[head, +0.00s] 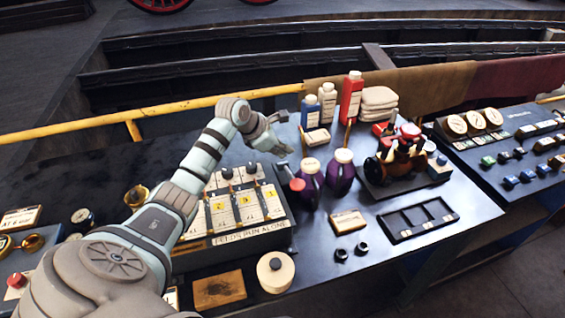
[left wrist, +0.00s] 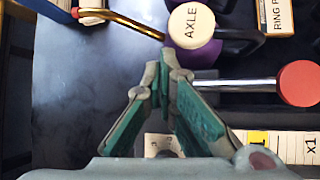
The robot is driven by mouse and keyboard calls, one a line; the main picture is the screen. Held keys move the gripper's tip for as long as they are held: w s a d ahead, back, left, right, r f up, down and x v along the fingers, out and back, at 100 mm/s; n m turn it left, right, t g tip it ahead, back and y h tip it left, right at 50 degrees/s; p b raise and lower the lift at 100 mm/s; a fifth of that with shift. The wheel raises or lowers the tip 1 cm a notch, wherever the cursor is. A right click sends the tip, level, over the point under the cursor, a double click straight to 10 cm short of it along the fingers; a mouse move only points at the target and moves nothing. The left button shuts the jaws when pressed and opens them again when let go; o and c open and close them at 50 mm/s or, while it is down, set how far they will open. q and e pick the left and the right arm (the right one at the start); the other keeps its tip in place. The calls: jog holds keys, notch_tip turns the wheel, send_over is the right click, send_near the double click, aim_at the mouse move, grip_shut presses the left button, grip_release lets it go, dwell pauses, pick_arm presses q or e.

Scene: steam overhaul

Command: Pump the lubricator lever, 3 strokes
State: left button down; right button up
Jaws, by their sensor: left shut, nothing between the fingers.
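The lubricator (head: 240,215) is a box with numbered yellow-tagged feeds and a front label reading "FEEDS RUN ALONE". Its lever is a metal rod with a red knob (head: 297,184) at the box's right side. In the left wrist view the lever rod (left wrist: 240,85) runs to the right from beside my fingers and ends in the red knob (left wrist: 299,83). My left gripper (head: 287,151) is above the far right of the box, beyond the red knob. Its fingertips (left wrist: 165,66) are together and empty. Whether a finger touches the rod is unclear. My right gripper is not seen.
Purple oil cans (head: 342,172) stand close right of the lever; one cap reads "AXLE" (left wrist: 193,24). Bottles (head: 350,97) and folded cloths (head: 378,103) stand behind. A black tray (head: 418,235) lies at right. A round cream-topped tin (head: 275,272) stands in front.

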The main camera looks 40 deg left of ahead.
aim_at(287, 163)
pick_arm(q)
jog(key=shift+s+d+f, duration=0.1)
jog(key=shift+d+f, duration=0.05)
jog(key=shift+f, duration=0.25)
jog(key=shift+f+b, duration=0.2)
jog(key=shift+b, duration=0.15)
jog(key=shift+s+d+f+b, duration=0.4)
jog(key=shift+s+f, duration=0.1)
jog(key=shift+f, duration=0.15)
dwell(0.6)
jog(key=shift+d+f, duration=0.1)
jog(key=shift+f, duration=0.4)
dwell(0.3)
jog(key=shift+w+r, duration=0.1)
dwell(0.5)
jog(key=shift+w+a+r, duration=0.1)
jog(key=shift+a+r, duration=0.25)
jog(key=shift+r, duration=0.15)
jog(key=shift+w+a+r+p, duration=0.2)
jog(key=shift+a+r+p, duration=0.1)
jog(key=shift+a+r, duration=0.35)
jog(key=shift+w+d+r, duration=0.1)
jog(key=shift+d+r, duration=0.1)
jog(key=shift+r, duration=0.05)
